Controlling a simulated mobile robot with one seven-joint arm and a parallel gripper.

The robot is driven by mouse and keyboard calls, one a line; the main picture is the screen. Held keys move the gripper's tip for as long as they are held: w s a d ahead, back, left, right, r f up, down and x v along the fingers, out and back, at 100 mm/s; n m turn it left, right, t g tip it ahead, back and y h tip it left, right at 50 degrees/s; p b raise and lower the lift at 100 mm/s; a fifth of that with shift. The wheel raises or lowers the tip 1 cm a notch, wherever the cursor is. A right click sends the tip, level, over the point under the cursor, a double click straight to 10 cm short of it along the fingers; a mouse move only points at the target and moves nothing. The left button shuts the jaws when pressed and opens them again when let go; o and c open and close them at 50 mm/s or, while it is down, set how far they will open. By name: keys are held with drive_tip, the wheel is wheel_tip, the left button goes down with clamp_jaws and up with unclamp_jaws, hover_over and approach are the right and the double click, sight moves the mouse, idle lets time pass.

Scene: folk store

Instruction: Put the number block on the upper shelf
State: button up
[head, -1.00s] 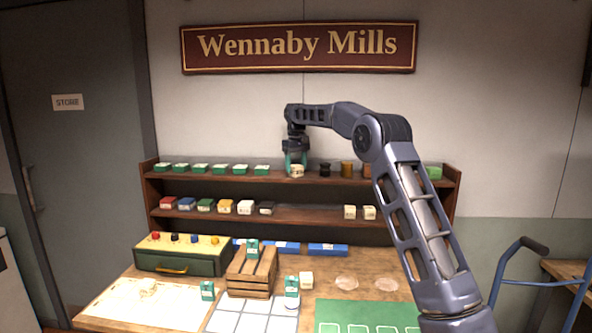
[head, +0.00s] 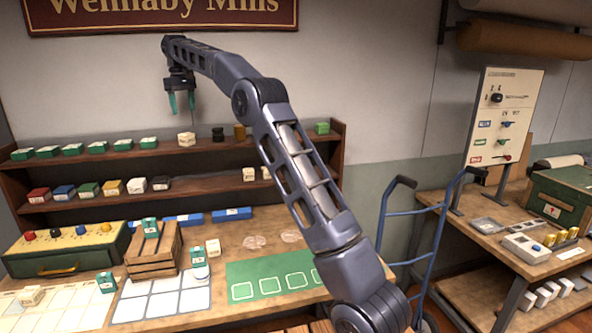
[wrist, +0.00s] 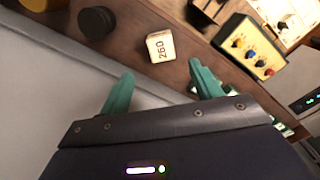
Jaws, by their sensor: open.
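A cream number block (head: 186,139) stands on the upper shelf (head: 168,151), left of a dark round tin. In the wrist view the number block (wrist: 160,46) shows 260 on one face. My gripper (head: 182,104) is open and empty above the block, with a gap between its green fingertips and the block. In the wrist view my gripper (wrist: 161,72) has its fingers spread apart, with the block beyond them.
Dark tins (head: 217,134) and a brown jar (head: 239,131) stand right of the block. Green boxes (head: 97,147) line the shelf's left. The lower shelf holds coloured boxes (head: 87,190) and cream blocks (head: 249,174). A crate (head: 153,255) stands on the table. A blue hand truck (head: 402,230) is at right.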

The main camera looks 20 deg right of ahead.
drive_tip(key=s+d+r+m, duration=0.1)
drive_tip(key=s+d+r, duration=0.15)
drive_tip(key=d, duration=0.25)
drive_tip(key=s+d+r+t, duration=0.1)
drive_tip(key=s+d, duration=0.3)
drive_tip(key=s+d+r+m, duration=0.1)
drive_tip(key=s+d+r, duration=0.15)
drive_tip(key=d, duration=0.25)
drive_tip(key=s+d+f+m+t, duration=0.1)
drive_tip(key=s+d+f+m, duration=0.1)
drive_tip(key=s+d, duration=1.05)
drive_tip(key=s+d+f+m+t, duration=0.1)
drive_tip(key=s+d+f, duration=0.3)
drive_tip(key=s, duration=0.6)
drive_tip(key=s+d+f+m, duration=0.2)
drive_tip(key=s+d+f, duration=0.2)
drive_tip(key=s+f, duration=0.5)
drive_tip(key=s+d+f+m+t, duration=0.1)
drive_tip(key=s+d+f, duration=0.4)
drive_tip(key=s, duration=0.5)
wheel_tip(320, 180, down, 2)
drive_tip(key=shift+s+f+m+t, duration=0.25)
drive_tip(key=shift+s+m+t, duration=0.1)
drive_tip(key=shift+m, duration=0.15)
drive_tip(key=shift+d, duration=0.1)
